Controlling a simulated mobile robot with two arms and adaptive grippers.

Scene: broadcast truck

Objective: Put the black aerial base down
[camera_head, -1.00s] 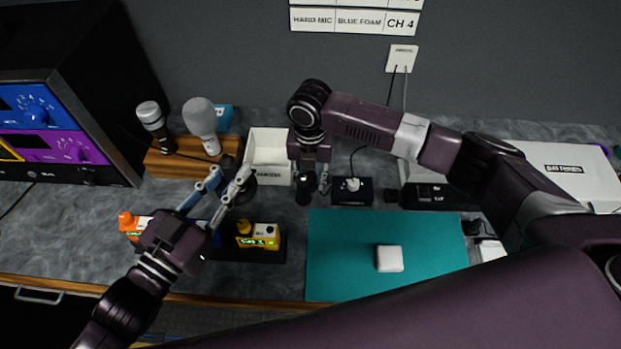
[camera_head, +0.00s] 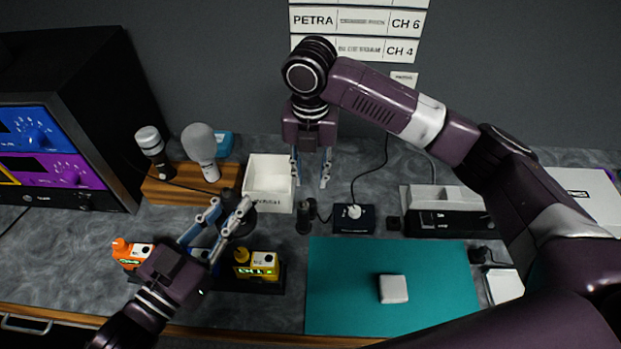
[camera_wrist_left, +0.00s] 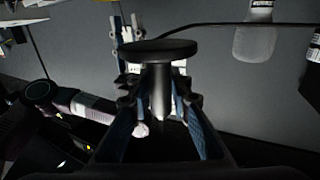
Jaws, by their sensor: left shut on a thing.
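The black aerial base, a dark round disc with a short stem, is between my left gripper's fingers in the left wrist view (camera_wrist_left: 158,52). In the head view only a dark part of it (camera_head: 243,222) shows behind the fingers. My left gripper (camera_head: 230,216) is shut on it, in front of the white bin and above the yellow pack. I cannot tell whether the base touches the table. My right gripper (camera_head: 311,182) is open and empty, fingers pointing down, above a small black upright piece (camera_head: 304,219).
A white open bin (camera_head: 269,203) and a wooden mic stand (camera_head: 180,190) are behind. A yellow pack (camera_head: 257,264) and an orange pack (camera_head: 130,252) stand in front. A teal mat (camera_head: 340,310) bears a white block (camera_head: 393,289); a black box (camera_head: 353,226) lies behind it.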

